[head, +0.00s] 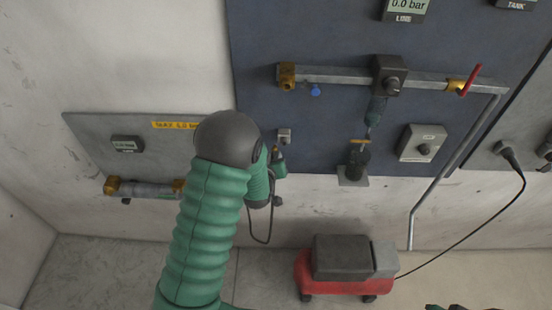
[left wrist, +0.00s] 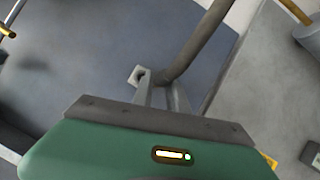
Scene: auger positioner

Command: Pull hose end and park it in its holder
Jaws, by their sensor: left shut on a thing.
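My left arm rises from the bottom in the head view and covers part of the wall. My left gripper (head: 278,158) is at the lower left edge of the blue panel, just below a small grey bracket (head: 284,135) that may be the holder. In the left wrist view, the gripper's fingers (left wrist: 163,96) are shut on the dark grey hose (left wrist: 205,42), which runs up and right. A pale notched piece (left wrist: 139,76) shows at the left fingertip; I cannot tell if it is finger or bracket. A dark hose loop (head: 268,226) hangs below the gripper. The hose end is not clear.
The blue panel (head: 330,130) carries a pipe (head: 335,77) with a red-handled valve (head: 470,80) and a dark fitting on a bracket (head: 354,165). A red and grey machine (head: 340,265) stands on the floor. Only a sliver of my right arm shows at the bottom right.

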